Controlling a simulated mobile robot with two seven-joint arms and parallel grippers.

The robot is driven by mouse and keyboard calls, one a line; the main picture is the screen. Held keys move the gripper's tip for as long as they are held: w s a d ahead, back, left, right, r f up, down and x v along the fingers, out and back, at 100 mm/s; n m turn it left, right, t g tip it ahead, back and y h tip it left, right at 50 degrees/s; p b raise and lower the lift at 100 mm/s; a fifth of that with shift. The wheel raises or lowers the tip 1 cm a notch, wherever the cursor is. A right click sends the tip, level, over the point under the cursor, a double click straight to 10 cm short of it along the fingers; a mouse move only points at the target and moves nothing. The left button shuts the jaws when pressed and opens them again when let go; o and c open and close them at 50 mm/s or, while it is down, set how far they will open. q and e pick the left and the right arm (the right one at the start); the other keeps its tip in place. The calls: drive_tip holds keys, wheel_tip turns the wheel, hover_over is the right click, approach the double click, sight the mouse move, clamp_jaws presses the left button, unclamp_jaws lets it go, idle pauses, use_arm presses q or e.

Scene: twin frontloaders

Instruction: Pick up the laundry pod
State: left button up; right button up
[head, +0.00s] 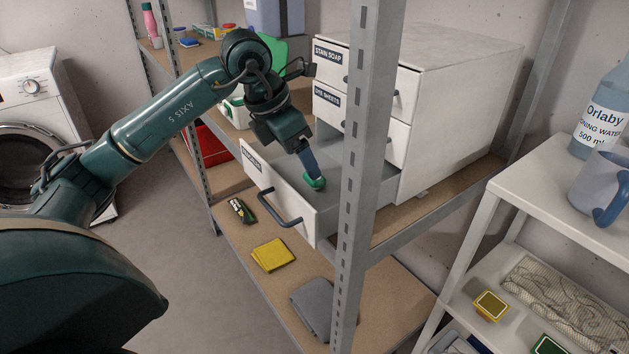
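My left arm reaches in from the left, with its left gripper (312,173) pointing down into the open lower drawer (292,222) of the white drawer unit. A small rounded green item, which looks like the laundry pod (316,184), is at the fingertips, low in the drawer. The fingers overlap from this side, so I cannot tell whether they are closed on it or only touching it. My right gripper is not in view.
A grey shelf post (362,150) stands in front of the drawer unit. A white rack (480,230) stands at right, a washing machine (35,120) at left.

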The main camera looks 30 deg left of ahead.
use_arm(q)
drive_tip(key=b+x, duration=0.1)
drive_tip(key=x, duration=0.4)
drive_tip(key=shift+w+d, duration=0.15)
drive_tip(key=shift+c, duration=0.3)
drive_tip(key=c, duration=1)
